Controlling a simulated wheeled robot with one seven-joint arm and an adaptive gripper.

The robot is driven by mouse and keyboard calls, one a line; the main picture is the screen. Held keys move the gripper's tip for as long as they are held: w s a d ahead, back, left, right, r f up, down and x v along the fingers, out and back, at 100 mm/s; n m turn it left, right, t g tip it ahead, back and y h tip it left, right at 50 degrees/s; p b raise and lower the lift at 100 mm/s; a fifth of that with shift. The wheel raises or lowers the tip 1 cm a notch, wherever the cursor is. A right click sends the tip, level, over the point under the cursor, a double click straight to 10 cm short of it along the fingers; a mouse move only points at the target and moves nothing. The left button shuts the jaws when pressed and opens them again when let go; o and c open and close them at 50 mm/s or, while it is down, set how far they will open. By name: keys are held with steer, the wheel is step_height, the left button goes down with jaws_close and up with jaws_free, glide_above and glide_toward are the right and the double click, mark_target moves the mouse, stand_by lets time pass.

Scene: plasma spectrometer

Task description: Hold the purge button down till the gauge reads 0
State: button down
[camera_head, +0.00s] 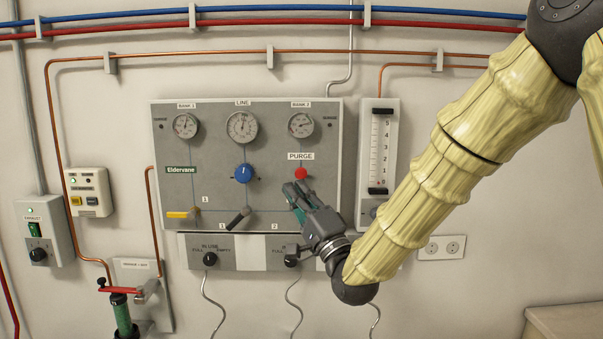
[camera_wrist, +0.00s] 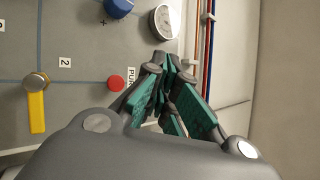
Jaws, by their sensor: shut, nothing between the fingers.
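The red purge button (camera_head: 301,174) sits under the PURGE label on the grey panel (camera_head: 270,205). It also shows in the wrist view (camera_wrist: 116,83), uncovered, left of my fingers. My gripper (camera_head: 291,189) is shut and empty, its green-padded fingertips just below and left of the button in the head view. In the wrist view the fingertips (camera_wrist: 168,66) are apart from the button in the picture; I cannot tell their distance from the panel. The LINE gauge (camera_head: 242,127) and BANK 2 gauge (camera_head: 301,125) are visible; their readings are too small to tell.
A blue knob (camera_head: 244,173) is left of the button. A black lever (camera_head: 238,217) and a yellow lever (camera_head: 183,214) are lower on the panel. Another yellow lever (camera_wrist: 36,105) shows in the wrist view. A flow tube (camera_head: 379,150) stands right of the panel.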

mark_target(301, 174)
steer(key=shift+w, duration=0.2)
steer(key=w+p, duration=0.1)
steer(key=w, duration=0.7)
steer(key=shift+w, duration=0.25)
steer(key=shift+w, duration=0.1)
stand_by(1.6)
steer(key=shift+w, duration=0.35)
steer(key=shift+w+b, duration=0.4)
steer(key=shift+w, duration=0.1)
stand_by(4.2)
